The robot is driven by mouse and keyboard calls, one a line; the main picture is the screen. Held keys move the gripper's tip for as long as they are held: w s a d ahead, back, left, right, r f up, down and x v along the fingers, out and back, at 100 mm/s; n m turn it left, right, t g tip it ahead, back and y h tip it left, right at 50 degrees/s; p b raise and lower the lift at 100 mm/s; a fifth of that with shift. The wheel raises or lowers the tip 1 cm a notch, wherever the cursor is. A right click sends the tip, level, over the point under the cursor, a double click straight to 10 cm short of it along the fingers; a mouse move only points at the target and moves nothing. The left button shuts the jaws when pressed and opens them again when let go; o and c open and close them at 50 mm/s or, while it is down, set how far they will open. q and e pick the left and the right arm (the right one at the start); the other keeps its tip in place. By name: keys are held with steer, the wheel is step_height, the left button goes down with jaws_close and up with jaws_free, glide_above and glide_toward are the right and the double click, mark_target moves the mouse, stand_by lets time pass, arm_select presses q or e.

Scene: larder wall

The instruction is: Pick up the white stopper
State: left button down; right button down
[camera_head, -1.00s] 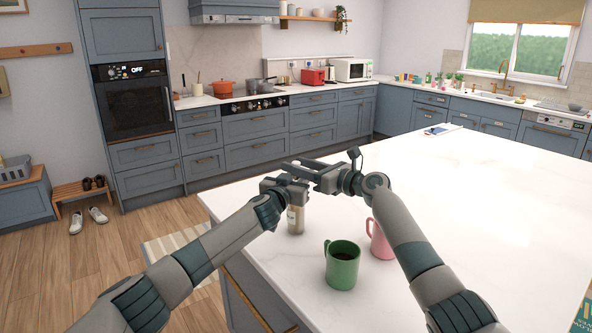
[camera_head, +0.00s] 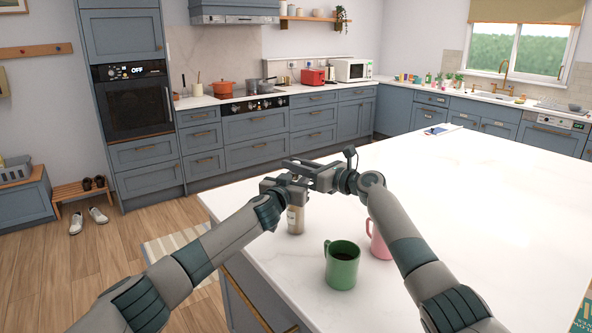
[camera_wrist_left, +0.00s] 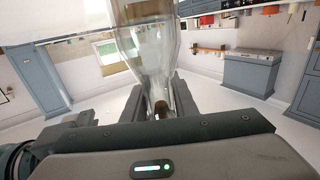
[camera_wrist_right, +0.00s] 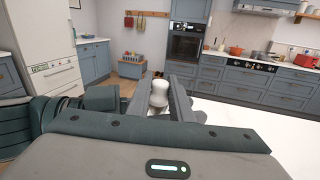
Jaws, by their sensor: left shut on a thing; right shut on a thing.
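The white stopper (camera_wrist_right: 159,92) shows in the right wrist view between the fingers of my right gripper (camera_wrist_right: 160,100), which is shut on it. A glass bottle (camera_head: 295,220) with pale contents is at the island's left edge. In the left wrist view the clear bottle (camera_wrist_left: 148,55) narrows down between the fingers of my left gripper (camera_wrist_left: 161,105), which is shut on it. In the head view my right gripper (camera_head: 299,169) is just above my left gripper (camera_head: 294,187). The grippers hide the bottle's top and the stopper there. I cannot tell whether stopper and bottle touch.
A green mug (camera_head: 342,266) with dark contents stands on the white island top (camera_head: 480,215), in front of the bottle. A pink mug (camera_head: 378,240) stands beside it, partly behind my right arm.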

mark_target(295, 161)
step_height(295, 161, up, 10)
stand_by(0.7)
stand_by(0.4)
arm_select(q)
steer(key=c, duration=1.3)
jaws_free()
steer(key=shift+c, duration=0.2)
steer(key=shift+s, duration=0.15)
steer(key=v, duration=1.1)
steer(key=shift+s+a, duration=0.2)
steer(key=shift+s, duration=0.15)
